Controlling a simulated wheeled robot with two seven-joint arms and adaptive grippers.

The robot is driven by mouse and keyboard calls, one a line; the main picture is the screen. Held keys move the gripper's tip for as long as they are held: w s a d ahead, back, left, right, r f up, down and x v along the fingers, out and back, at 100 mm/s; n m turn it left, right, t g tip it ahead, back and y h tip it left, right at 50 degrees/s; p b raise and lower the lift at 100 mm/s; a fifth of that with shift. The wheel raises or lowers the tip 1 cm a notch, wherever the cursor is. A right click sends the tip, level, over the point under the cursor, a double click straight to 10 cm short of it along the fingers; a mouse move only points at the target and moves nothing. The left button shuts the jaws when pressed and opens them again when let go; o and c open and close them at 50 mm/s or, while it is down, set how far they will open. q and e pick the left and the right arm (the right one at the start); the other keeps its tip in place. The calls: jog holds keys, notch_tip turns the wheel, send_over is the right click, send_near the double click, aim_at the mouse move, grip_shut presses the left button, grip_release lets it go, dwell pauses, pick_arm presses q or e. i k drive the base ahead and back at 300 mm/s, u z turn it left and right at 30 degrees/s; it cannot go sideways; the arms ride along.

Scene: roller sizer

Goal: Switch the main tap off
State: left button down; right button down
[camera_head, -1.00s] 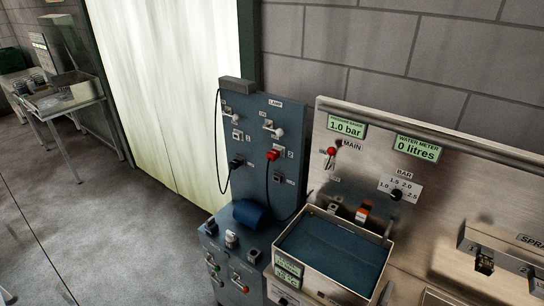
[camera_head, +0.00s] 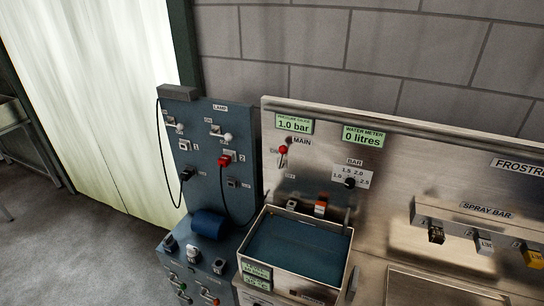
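The main tap (camera_head: 283,151) is a small lever with a red knob on the steel panel, beside the label MAIN. Its knob points up, close to a small label on its upper left. Another small label sits below it. The pressure gauge display (camera_head: 294,124) above it reads 1.0 bar. The water meter display (camera_head: 363,136) reads 0 litres. Neither of my grippers shows in the head view.
A steel basin (camera_head: 294,246) with a dark blue inside juts out below the tap. A blue lamp panel (camera_head: 207,155) with switches and plugs stands to the left. A BAR dial (camera_head: 349,183) and a spray bar (camera_head: 477,227) are to the right.

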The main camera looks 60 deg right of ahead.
aim_at(283, 150)
jog(key=u, duration=0.05)
jog(key=i, duration=1)
jog(key=z, duration=2.3)
